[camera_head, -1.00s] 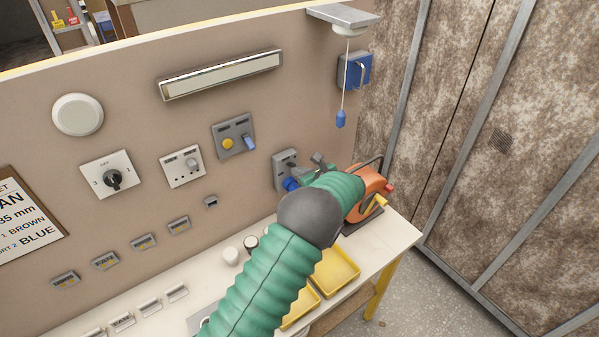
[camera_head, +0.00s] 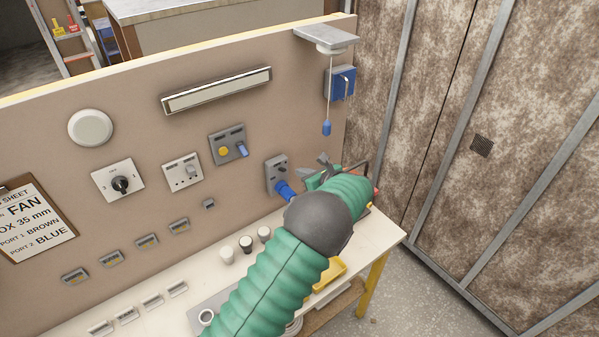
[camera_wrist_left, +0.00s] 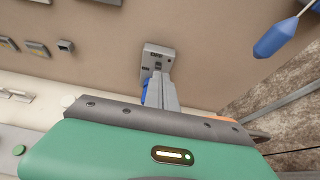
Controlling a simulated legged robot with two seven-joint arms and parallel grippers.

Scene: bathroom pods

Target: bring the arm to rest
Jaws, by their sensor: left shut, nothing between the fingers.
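My left arm comes in from the bottom of the head view, in green sleeving with a dark elbow joint. My left gripper (camera_head: 324,165) is at its end, near the wall panel and partly hidden by the forearm. In the left wrist view the gripper's fingers (camera_wrist_left: 164,93) are together and empty. My right gripper is in neither view.
A blue pull-cord handle (camera_head: 327,128) hangs above the gripper, also large at the wrist view's upper right (camera_wrist_left: 277,38). Brown patterned panels (camera_head: 490,200) stand at right.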

